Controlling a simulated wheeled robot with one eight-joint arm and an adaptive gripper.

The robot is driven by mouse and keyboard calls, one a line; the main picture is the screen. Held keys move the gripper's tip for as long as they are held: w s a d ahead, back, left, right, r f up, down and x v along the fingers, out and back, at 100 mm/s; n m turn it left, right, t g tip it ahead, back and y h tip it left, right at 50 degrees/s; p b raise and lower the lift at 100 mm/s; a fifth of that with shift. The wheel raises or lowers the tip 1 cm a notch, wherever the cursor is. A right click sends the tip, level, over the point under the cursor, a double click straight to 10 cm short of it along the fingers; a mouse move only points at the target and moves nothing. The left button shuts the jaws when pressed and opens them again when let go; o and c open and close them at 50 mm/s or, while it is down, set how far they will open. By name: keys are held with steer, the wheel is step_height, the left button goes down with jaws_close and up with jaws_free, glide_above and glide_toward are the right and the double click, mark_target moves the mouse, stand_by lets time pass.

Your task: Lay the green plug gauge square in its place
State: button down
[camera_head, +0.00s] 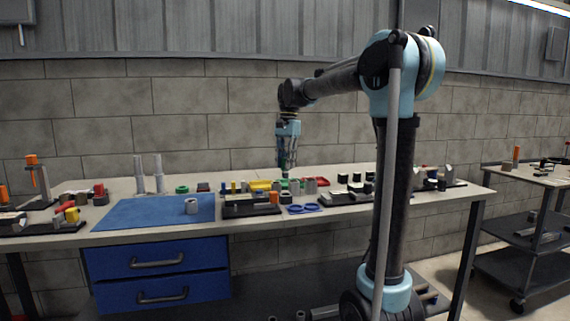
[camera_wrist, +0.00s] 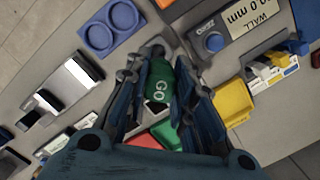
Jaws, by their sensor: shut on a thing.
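The green plug gauge (camera_wrist: 160,82), marked "GO", lies between the fingers of my gripper (camera_wrist: 158,72) in the wrist view, with a grey end pointing toward the top of the picture. My gripper is shut on it. In the head view my gripper (camera_head: 287,167) points down over the middle of the crowded bench, and the gauge is too small there to make out clearly. I cannot tell which spot is the gauge's place. My fingers and palm hide part of the gauge and the bench beneath.
A blue holder (camera_wrist: 108,27) with two round recesses lies near the gauge's grey end. The blue mat (camera_head: 150,212) is mostly clear.

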mark_target(285, 174)
steer(key=shift+f, duration=2.55)
steer(key=shift+s, duration=0.15)
steer(key=shift+f, duration=2.05)
stand_by(0.6)
steer(key=c, duration=1.3)
jaws_free()
steer(key=r, duration=0.4)
steer(key=w+r, duration=0.1)
steer(key=r, duration=0.6)
steer(key=shift+w+d+r, duration=0.2)
steer(key=shift+d+r, duration=0.2)
